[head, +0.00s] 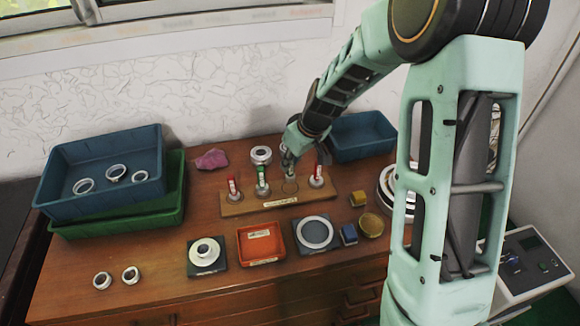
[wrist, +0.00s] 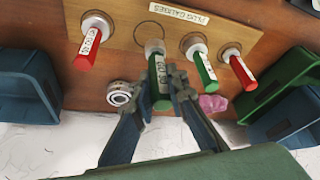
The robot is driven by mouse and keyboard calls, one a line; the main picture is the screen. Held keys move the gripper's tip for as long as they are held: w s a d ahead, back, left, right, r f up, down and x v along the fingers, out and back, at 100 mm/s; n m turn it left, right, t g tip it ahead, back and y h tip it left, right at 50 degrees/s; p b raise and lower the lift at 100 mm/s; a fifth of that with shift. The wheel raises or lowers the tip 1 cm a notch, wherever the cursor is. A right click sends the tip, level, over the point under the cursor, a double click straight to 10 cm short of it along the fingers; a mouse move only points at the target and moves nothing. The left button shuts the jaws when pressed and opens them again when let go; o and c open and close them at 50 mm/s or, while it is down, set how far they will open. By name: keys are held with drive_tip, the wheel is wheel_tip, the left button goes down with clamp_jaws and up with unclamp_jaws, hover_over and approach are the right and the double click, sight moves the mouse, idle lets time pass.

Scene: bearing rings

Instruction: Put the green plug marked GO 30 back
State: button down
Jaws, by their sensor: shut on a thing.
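My gripper (head: 289,157) is shut on a green plug (wrist: 160,69) with a white label that seems to read GO 30. Its pale metal end points at the board, close to an empty round seat (wrist: 148,32) on the wooden board marked PLUG GAUGES (wrist: 122,21). The seat also shows in the head view (head: 290,188), just below the held plug. I cannot tell whether the plug touches the board. Another green plug (wrist: 200,63) stands in the board beside it. Red plugs stand at both ends, one (wrist: 88,45) by the empty seat and one (wrist: 240,70) farther off.
A metal ring (head: 261,155) and a pink lump (head: 211,159) lie behind the board. Blue bins (head: 362,136) and (head: 100,165) flank it. An orange tray (head: 261,243) and ring-bearing plates (head: 316,234) lie in front, with small yellow and blue blocks at right.

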sight(291, 168)
drive_tip(key=shift+w+f, duration=0.7)
drive_tip(key=shift+f, duration=1.55)
drive_tip(key=shift+f, duration=0.2)
drive_tip(key=c, duration=1.9)
unclamp_jaws()
drive_tip(key=shift+r, duration=0.1)
drive_tip(key=shift+s+d+r, duration=0.1)
drive_tip(key=shift+r, duration=0.35)
drive_tip(key=v, duration=1.1)
drive_tip(key=shift+d+r, duration=0.1)
